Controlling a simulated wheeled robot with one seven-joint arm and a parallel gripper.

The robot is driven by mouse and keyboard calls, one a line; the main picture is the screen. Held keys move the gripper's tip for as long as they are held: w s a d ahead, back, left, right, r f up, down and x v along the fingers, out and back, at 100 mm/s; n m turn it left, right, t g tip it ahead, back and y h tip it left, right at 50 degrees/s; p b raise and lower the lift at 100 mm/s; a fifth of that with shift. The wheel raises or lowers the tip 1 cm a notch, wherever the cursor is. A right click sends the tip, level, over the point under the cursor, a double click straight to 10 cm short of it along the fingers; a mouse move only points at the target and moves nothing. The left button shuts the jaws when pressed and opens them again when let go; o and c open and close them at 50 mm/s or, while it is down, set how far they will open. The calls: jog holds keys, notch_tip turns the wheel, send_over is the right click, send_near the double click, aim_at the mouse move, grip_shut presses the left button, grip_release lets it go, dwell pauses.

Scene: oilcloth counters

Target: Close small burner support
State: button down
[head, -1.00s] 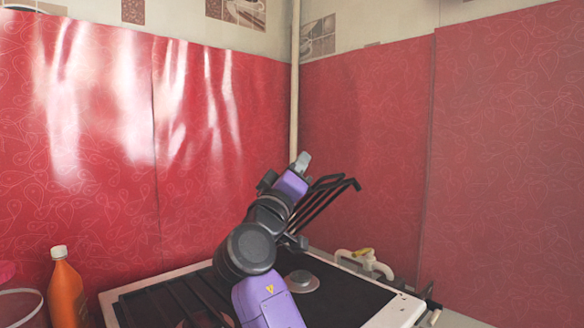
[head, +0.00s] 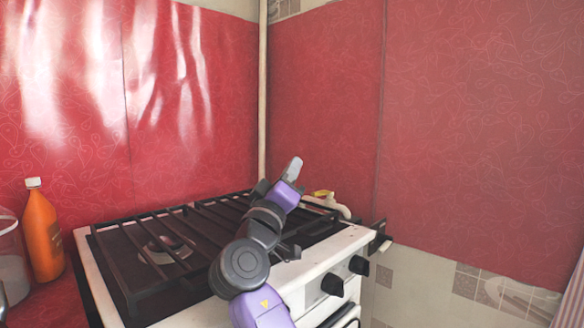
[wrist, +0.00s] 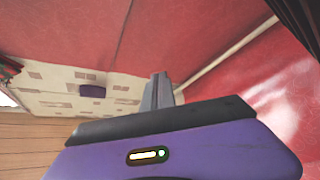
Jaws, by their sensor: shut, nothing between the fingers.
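The burner support on the right (head: 222,212) lies down level with the left one, partly hidden behind my arm. My gripper (head: 293,168) is above the right rear part of the stove, pointing up and away, apart from the support. Its fingers are together with nothing between them.
An orange bottle (head: 42,235) and a clear container (head: 10,262) stand left of the stove. A pale pipe with a yellow valve handle (head: 322,193) is behind its right side. Knobs (head: 332,284) line the front. Red oilcloth walls close in the back and right.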

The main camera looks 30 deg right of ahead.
jog(key=shift+a, duration=0.15)
jog(key=p+v, duration=0.1)
jog(key=v, duration=0.6)
jog(key=shift+s+a+f, duration=0.15)
jog(key=shift+s+f, duration=0.05)
jog(key=shift+s, duration=0.05)
